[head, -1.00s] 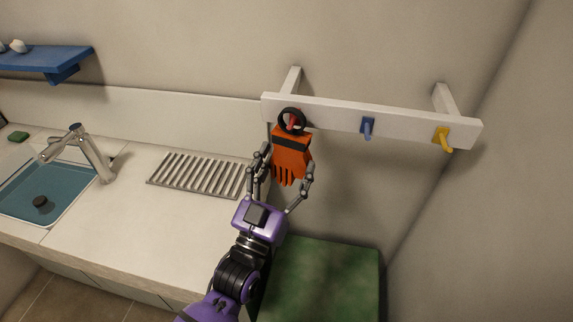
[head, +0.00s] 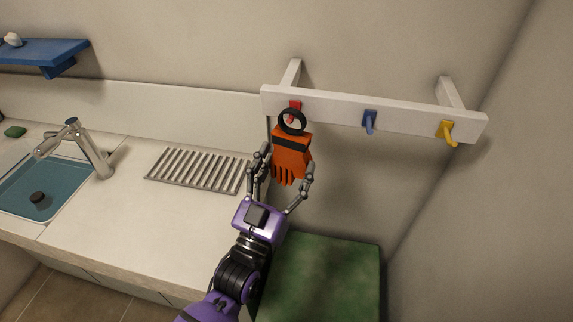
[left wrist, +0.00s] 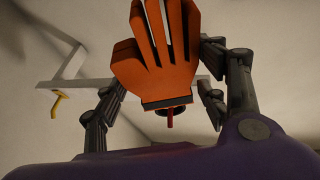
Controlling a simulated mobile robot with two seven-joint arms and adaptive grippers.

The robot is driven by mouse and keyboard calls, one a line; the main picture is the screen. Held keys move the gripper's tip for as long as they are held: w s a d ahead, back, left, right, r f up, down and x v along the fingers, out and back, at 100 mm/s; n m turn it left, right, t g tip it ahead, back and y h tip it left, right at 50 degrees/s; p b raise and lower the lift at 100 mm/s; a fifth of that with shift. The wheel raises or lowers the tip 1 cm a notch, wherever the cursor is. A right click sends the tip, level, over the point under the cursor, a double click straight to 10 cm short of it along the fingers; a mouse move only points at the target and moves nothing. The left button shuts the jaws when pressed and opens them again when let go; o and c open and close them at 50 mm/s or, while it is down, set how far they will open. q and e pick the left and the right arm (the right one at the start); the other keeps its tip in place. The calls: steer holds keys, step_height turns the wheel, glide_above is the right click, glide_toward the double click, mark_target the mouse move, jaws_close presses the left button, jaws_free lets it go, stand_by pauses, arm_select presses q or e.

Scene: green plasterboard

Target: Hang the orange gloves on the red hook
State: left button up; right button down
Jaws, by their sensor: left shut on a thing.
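The orange gloves (head: 291,160), with a dark cuff band and a black ring (head: 292,122) at the top, hang upright with fingers down. My left gripper (head: 283,176) is shut on them, with its fingers at both sides. The red hook (head: 295,105) is at the left end of the white rack. The ring overlaps the hook, and red shows above and inside it; I cannot tell whether the hook passes through. In the left wrist view the gloves (left wrist: 165,60) fill the middle, and the red hook (left wrist: 169,117) shows by the ring. My right gripper is not in view.
The white rack (head: 410,120) also carries a blue hook (head: 370,122) and a yellow hook (head: 448,132), both empty. A metal drainer (head: 195,170), a tap (head: 90,148) and a sink are on the counter at left. A green surface (head: 325,280) lies below the rack.

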arm_select(q)
steer(key=o, duration=1)
steer(key=shift+o, duration=1.4)
